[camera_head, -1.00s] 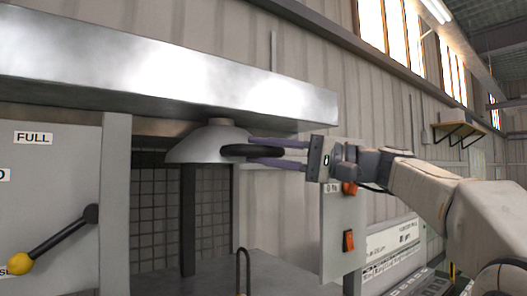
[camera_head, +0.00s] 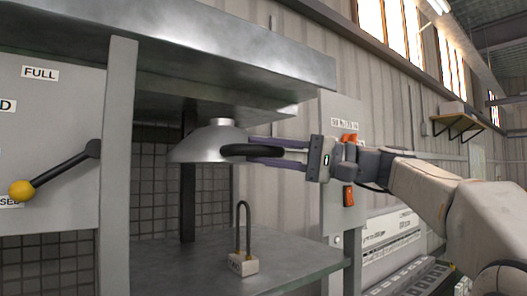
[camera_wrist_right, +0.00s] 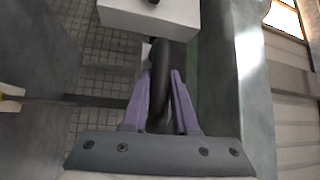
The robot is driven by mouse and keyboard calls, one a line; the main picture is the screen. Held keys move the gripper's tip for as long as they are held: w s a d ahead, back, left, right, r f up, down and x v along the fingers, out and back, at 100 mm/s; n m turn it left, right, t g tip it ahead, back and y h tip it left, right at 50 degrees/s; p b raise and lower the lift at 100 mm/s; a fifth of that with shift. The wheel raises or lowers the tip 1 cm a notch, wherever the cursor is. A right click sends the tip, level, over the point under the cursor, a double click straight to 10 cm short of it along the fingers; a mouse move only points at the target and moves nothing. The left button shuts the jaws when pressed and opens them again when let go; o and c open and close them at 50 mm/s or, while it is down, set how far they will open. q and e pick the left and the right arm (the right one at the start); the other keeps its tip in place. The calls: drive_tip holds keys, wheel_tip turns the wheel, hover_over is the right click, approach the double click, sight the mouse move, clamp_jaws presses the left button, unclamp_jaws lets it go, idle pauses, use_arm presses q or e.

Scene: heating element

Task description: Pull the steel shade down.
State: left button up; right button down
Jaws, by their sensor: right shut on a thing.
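The steel shade (camera_head: 205,144) is a pale grey dome with a short neck, hanging under the wide metal hood (camera_head: 190,55) in the head view. A black handle (camera_head: 233,150) sticks out from its right side. My right gripper (camera_head: 256,151) comes in from the right and is shut on this handle, with its purple fingers on either side of it. In the right wrist view the black handle (camera_wrist_right: 161,85) stands between the two purple fingers (camera_wrist_right: 160,98). My left gripper is not in view.
Below the shade is a grey worktop (camera_head: 190,265) with a padlock (camera_head: 243,264) standing on it. At left a panel has a yellow-knobbed lever (camera_head: 55,171) and a FULL label (camera_head: 40,72). A switch box (camera_head: 342,165) stands behind my gripper.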

use_arm(q)
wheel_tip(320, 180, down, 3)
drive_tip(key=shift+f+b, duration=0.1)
drive_tip(key=shift+b, duration=0.8)
use_arm(e)
wheel_tip(320, 180, down, 3)
drive_tip(key=shift+f, duration=0.15)
drive_tip(key=c, duration=0.7)
unclamp_jaws()
use_arm(q)
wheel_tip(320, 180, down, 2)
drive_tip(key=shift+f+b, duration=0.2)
drive_tip(key=shift+b, duration=1)
use_arm(e)
drive_tip(key=d, duration=0.3)
drive_tip(key=s+d+f, duration=0.1)
drive_tip(key=d, duration=0.6)
drive_tip(key=shift+s+d+f, duration=0.15)
drive_tip(key=shift+s+d, duration=0.05)
drive_tip(key=shift+s, duration=0.05)
